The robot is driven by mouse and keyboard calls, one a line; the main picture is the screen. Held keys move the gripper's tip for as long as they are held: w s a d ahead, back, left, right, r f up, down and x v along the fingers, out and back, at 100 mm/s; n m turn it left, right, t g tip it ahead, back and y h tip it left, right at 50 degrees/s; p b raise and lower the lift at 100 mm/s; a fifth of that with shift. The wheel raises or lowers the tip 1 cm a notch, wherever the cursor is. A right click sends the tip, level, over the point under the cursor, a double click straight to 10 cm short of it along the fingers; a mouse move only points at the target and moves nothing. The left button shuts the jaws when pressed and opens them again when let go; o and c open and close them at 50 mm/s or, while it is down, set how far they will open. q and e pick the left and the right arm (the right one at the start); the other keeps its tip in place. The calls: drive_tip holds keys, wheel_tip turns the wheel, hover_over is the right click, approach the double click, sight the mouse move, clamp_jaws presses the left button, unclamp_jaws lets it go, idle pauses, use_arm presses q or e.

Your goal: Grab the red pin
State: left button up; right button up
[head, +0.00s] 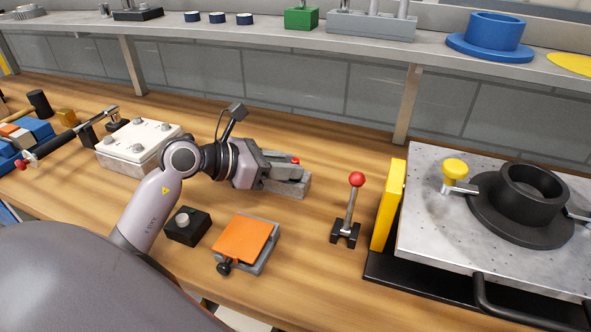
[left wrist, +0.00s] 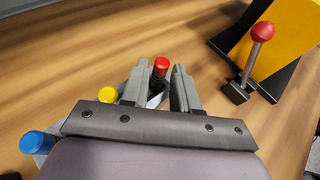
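The red pin (left wrist: 161,67) has a red cap on a black body and stands upright in the left wrist view. In the head view only its red top (head: 295,160) shows beside my fingers. It appears to stand in a grey block (head: 293,187), partly hidden by my left gripper (head: 288,168). In the left wrist view my left gripper (left wrist: 159,88) is open, one finger on each side of the pin's line, with visible gaps. I cannot tell how deep the pin lies between the fingertips. My right gripper is out of view.
A yellow pin (left wrist: 107,94) and a blue pin (left wrist: 38,141) stand left of the red one. A red-knobbed lever (head: 350,205) and a yellow plate (head: 388,205) stand to the right. An orange plate (head: 245,240) lies in front. A shelf (head: 300,40) runs above the back.

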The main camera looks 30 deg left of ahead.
use_arm(q)
drive_tip(key=shift+c, duration=0.3)
clamp_jaws()
